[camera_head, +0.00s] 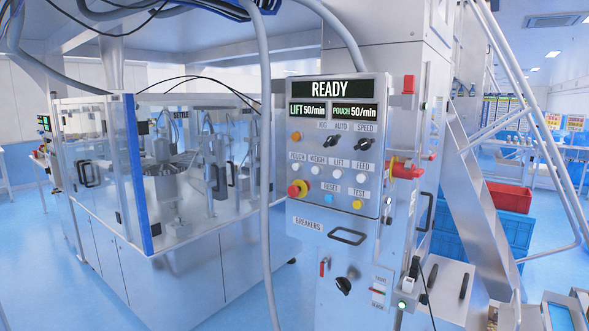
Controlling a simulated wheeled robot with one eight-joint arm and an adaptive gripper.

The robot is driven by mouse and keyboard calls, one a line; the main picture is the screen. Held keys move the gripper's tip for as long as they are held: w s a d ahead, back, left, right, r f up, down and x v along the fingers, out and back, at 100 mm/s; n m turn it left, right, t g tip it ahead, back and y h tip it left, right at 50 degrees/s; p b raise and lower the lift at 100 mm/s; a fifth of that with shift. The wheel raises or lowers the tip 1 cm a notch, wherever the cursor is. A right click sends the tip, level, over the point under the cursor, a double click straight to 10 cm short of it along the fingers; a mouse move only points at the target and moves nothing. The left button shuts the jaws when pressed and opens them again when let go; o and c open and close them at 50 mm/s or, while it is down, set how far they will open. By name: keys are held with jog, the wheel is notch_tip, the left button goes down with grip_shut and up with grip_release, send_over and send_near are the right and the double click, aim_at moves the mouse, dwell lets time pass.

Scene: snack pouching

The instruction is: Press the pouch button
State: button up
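The pouch button (297,168) is a small round white button on the grey control panel (375,225). It is leftmost in a row of similar white buttons, under a small label that seems to read POUCH. The panel's top display (340,89) reads READY. Two smaller displays below it read LIFT 50/min (308,111) and POUCH 50/min (354,112). Nothing covers the button. I cannot tell whether it is pressed in. My gripper is not in view.
A red stop knob (297,189) sits just below the button. Blue (328,199) and yellow (357,204) buttons are lower right. A grey hose (265,190) hangs left of the panel. A red-yellow handle (405,170) sticks out on the right. A glass-walled machine (100,170) stands left.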

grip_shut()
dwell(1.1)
